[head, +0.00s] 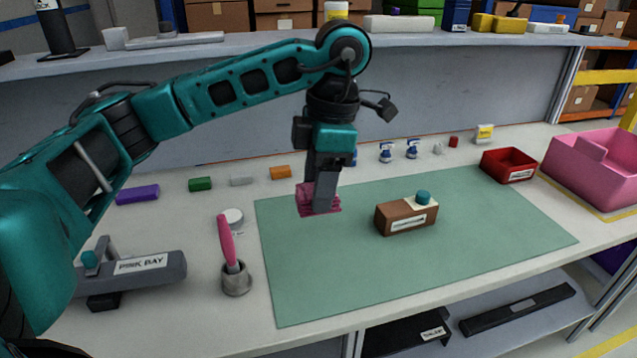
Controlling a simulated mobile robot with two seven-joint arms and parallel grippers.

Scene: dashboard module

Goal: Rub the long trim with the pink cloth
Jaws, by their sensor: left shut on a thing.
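My left gripper (318,198) points down over the left part of the green mat (330,285). It is shut on the pink cloth (305,200), which shows around its fingertips. I cannot tell whether the cloth touches the mat. A brown block (393,220) with a cream top corner, a teal knob and a label sits on the mat, to the right of the cloth and apart from it. No piece in view is clearly marked as the long trim. A long dark bar (518,309) lies on the lower shelf. My right gripper is out of view.
A pink-handled tool (227,245) stands in a grey cup (236,281) left of the mat. A grey holder labelled PINK BAY (150,268) is further left. A red tray (508,164) and a pink bin (590,175) are at right. The mat's front is clear.

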